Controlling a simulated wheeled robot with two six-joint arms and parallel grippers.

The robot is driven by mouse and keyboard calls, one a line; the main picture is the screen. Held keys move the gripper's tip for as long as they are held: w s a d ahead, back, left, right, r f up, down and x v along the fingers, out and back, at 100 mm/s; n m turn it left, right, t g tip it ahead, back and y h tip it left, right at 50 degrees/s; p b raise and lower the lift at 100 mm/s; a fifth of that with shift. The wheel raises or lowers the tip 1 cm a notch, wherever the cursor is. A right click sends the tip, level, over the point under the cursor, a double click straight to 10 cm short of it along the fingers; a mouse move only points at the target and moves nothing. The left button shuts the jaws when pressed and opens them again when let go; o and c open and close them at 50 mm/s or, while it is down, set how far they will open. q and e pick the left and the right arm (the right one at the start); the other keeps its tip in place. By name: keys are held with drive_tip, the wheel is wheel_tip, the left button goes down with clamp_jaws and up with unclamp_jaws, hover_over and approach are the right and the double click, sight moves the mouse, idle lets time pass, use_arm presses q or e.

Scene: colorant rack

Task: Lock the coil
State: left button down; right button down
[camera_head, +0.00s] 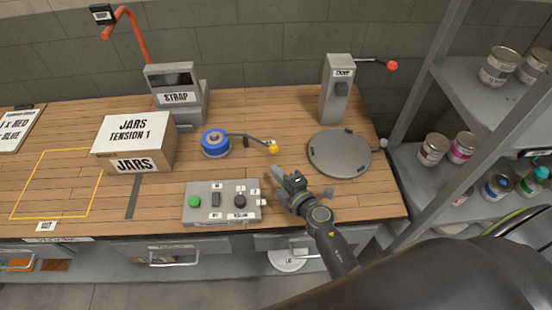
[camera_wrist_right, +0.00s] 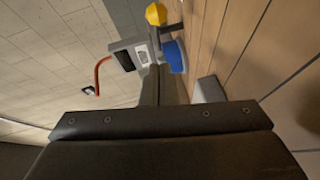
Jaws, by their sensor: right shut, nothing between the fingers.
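The blue coil (camera_head: 215,143) sits on the wooden bench, left of centre in the head view. A dark lever runs right from beside it and ends in a yellow knob (camera_head: 272,147). The right wrist view shows the yellow knob (camera_wrist_right: 156,14) at the top and the blue coil (camera_wrist_right: 175,55) just below it. My right gripper (camera_head: 284,180) is shut and empty, in front of the yellow knob and apart from it, to the right of the grey control box (camera_head: 222,216). I cannot tell its exact height over the bench. My left gripper is not in view.
A STRAP machine (camera_head: 175,84) with an orange arm stands behind the coil. The JARS carton (camera_head: 132,137) is to its left. A grey round turntable (camera_head: 338,153) and a post with a red-knobbed lever (camera_head: 392,66) are at the right. Shelves with cans stand far right.

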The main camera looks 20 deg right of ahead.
sight(275, 151)
drive_tip(key=w, duration=0.3)
drive_tip(key=w+d+f+b, duration=0.1)
drive_tip(key=w, duration=0.1)
drive_tip(key=shift+w+d+f, duration=0.1)
drive_tip(key=shift+w+d, duration=0.25)
drive_tip(key=shift+w, duration=0.1)
drive_tip(key=shift+w+d+n+g+y+b, duration=0.2)
drive_tip(key=shift+d+n+y, duration=0.2)
drive_tip(key=shift+d+y, duration=0.15)
drive_tip(key=shift+w+d+n+g+y+b, duration=0.1)
drive_tip(key=shift+w+d+n+y, duration=0.1)
drive_tip(key=shift+d+n+y, duration=0.3)
drive_tip(key=shift+a, duration=0.15)
